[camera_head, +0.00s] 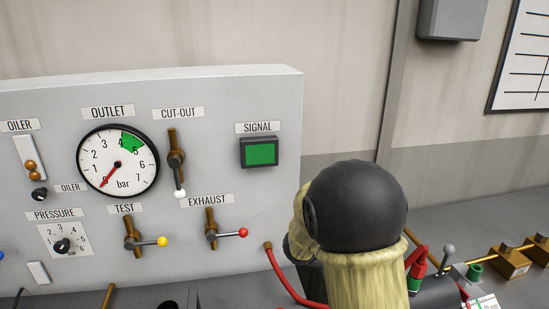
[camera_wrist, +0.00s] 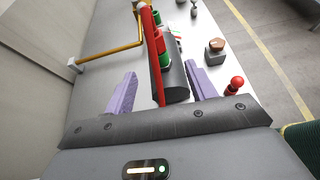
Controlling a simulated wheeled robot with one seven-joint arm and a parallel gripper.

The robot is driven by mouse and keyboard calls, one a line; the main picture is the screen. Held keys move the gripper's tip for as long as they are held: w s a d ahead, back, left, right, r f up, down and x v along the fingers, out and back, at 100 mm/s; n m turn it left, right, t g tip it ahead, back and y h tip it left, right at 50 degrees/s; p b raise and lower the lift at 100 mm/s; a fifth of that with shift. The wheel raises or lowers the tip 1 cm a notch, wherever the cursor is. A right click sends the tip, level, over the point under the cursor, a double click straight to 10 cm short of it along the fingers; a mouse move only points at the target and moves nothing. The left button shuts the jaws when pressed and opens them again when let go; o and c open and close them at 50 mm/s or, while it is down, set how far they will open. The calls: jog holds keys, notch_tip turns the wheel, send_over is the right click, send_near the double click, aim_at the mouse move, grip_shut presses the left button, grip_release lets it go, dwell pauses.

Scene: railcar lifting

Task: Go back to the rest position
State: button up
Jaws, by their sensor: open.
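My gripper (camera_wrist: 161,88) shows in the wrist view with its two purple fingers spread apart. A dark cylinder (camera_wrist: 175,82) with a red hose (camera_wrist: 157,75) and green and red fittings (camera_wrist: 159,38) lies in view between the fingers. I see nothing gripped; whether the fingers touch the cylinder I cannot tell. In the head view my arm's black joint and pale sleeve stand right of the control panel (camera_head: 215,100) and hide what is behind them. My gripper is hidden there.
The panel carries an outlet gauge (camera_head: 118,161) with its needle low, a green signal lamp (camera_head: 260,152), a cut-out lever (camera_head: 175,160), a test lever (camera_head: 145,241) and an exhaust lever (camera_head: 225,233). Brass pipework (camera_head: 514,258) lies at right. A red-knobbed lever (camera_wrist: 235,85) stands beside the right finger.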

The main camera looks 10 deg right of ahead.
jog(key=s+a+f+m+g+y, duration=0.2)
jog(key=s+a+f+m+y, duration=0.35)
jog(key=s, duration=0.25)
jog(key=s+a+f+m+t+y, duration=0.1)
jog(key=s+a+m+t+y, duration=0.2)
jog(key=a+m+y, duration=0.4)
jog(key=a+m, duration=0.2)
jog(key=m, duration=0.4)
jog(key=shift+f+t, duration=0.25)
jog(key=shift+t, duration=0.05)
jog(key=shift+y, duration=0.25)
